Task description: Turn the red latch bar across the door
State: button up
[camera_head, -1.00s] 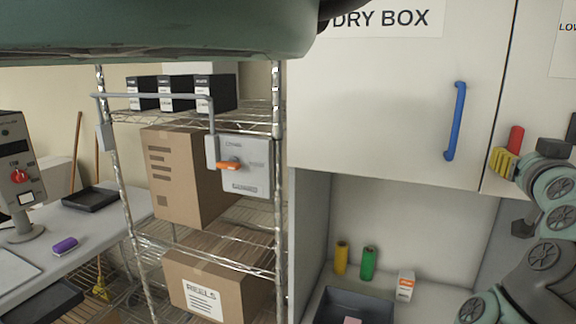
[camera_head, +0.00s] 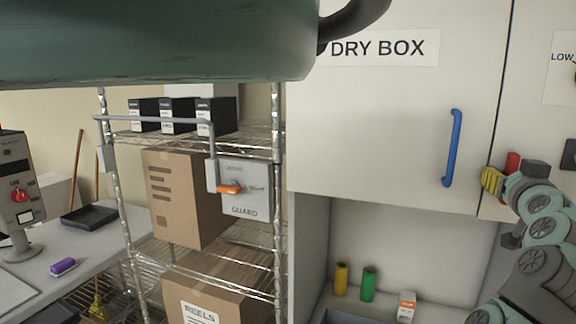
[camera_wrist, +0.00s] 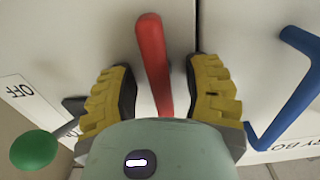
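The red latch bar (camera_wrist: 152,60) stands out from the pale cabinet face in the wrist view, between my two yellow finger pads. My gripper (camera_wrist: 160,78) is open, with one pad on each side of the bar and a visible gap at both sides. The bar's lower end is hidden behind the gripper body. In the head view, part of the red bar (camera_head: 512,162) shows just behind my gripper's yellow pads (camera_head: 491,180). The door (camera_head: 390,130) is a large pale panel with a "DRY BOX" sign and appears closed.
A blue door handle (camera_head: 452,148) is left of my gripper in the head view. A green knob (camera_wrist: 34,150) and an "OFF" label (camera_wrist: 20,90) show in the wrist view. A wire shelf (camera_head: 250,138) with boxes stands left. Yellow and green cylinders (camera_head: 368,284) stand below the door.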

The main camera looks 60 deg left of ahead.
grip_shut()
jog(key=shift+f, duration=0.1)
dwell(0.4)
jog(key=m+b, duration=0.3)
jog(key=shift+f+m, duration=0.1)
jog(key=shift+m, duration=0.3)
jog(key=m+b, duration=0.1)
jog(key=m, duration=0.3)
jog(key=shift+m, duration=0.3)
jog(key=m, duration=0.5)
jog(key=shift+d, duration=0.1)
jog(key=shift+m+p, duration=1.2)
jog(key=shift+m, duration=1.1)
